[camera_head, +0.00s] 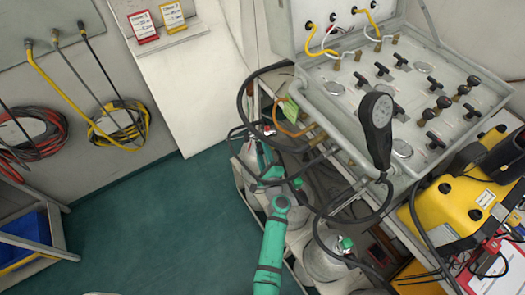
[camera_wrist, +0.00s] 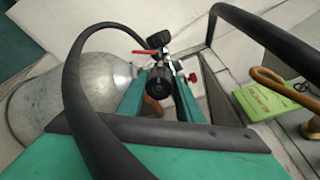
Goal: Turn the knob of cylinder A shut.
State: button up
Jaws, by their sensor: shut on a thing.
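A silver cylinder (camera_wrist: 85,92) lies at the left of the wrist view. Its valve carries a black knob (camera_wrist: 158,98), a black round part above it and small red handles. My gripper (camera_wrist: 160,95) has its two teal fingers on either side of the black knob and is shut on it. In the head view my gripper (camera_head: 266,166) reaches the valve area of the upper cylinder (camera_head: 247,157), partly hidden by hoses and my arm. A second silver cylinder (camera_head: 323,258) stands lower right. I cannot read which letter either cylinder bears.
Black hoses cross in front of my gripper in the wrist view. A grey air panel (camera_head: 400,100) and a yellow case (camera_head: 458,208) stand to the right in the head view. The green floor (camera_head: 140,230) at left is clear.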

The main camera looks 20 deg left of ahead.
jog(key=shift+f, duration=0.1)
dwell(0.3)
jog(key=o, duration=1)
jog(key=shift+o, duration=0.2)
jog(key=shift+s+d, duration=0.1)
jog(key=v, duration=1)
jog(key=shift+s, duration=0.25)
jog(key=shift+d, duration=0.15)
